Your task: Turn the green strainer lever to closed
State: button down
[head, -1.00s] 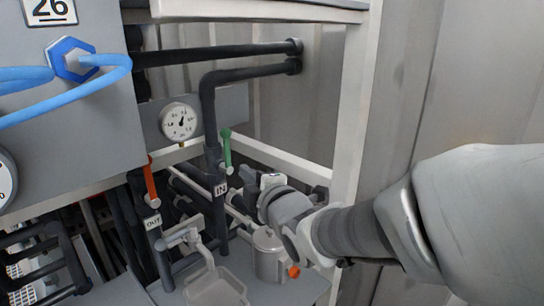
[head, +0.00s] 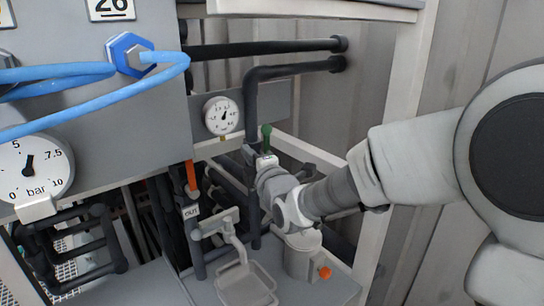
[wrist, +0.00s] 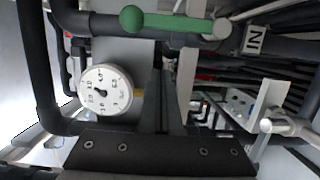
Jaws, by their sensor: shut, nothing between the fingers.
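The green strainer lever (head: 267,136) stands upright on the dark IN pipe in the head view, its lower part hidden behind my gripper. In the wrist view the green lever (wrist: 172,22) lies across the top of the picture, its round knob to the left and its pivot by the IN label (wrist: 254,38). My gripper (wrist: 166,85) is shut and empty, its fingers below the lever in the wrist view with a gap between. In the head view my gripper (head: 265,162) is just in front of and below the lever's knob; its fingertips are hidden there.
A pressure gauge (head: 221,115) is left of the lever. An orange lever (head: 191,176) stands on the OUT pipe (head: 195,240). Dark pipes crowd the space behind my gripper.

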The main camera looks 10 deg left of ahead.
aim_at(269, 141)
jog(key=shift+w+d+p, duration=0.35)
jog(key=shift+w+d, duration=1.05)
jog(key=shift+w+d+r+m, duration=0.25)
jog(key=shift+w+d+m, duration=0.15)
jog(key=shift+m, duration=0.5)
jog(key=shift+w+d+r+m+g+p, duration=0.25)
jog(key=shift+w+d+m+g, duration=0.3)
jog(key=shift+m, duration=0.55)
jog(key=w+d+f+m+g+y+p, duration=0.1)
jog(key=w+d+f+m+g+p, duration=0.2)
jog(key=m+p, duration=0.7)
jog(key=shift+w+d+f+p, duration=0.6)
jog(key=shift+w+f+p, duration=0.2)
jog(key=shift+w+p, duration=0.2)
jog(key=shift+g, duration=0.25)
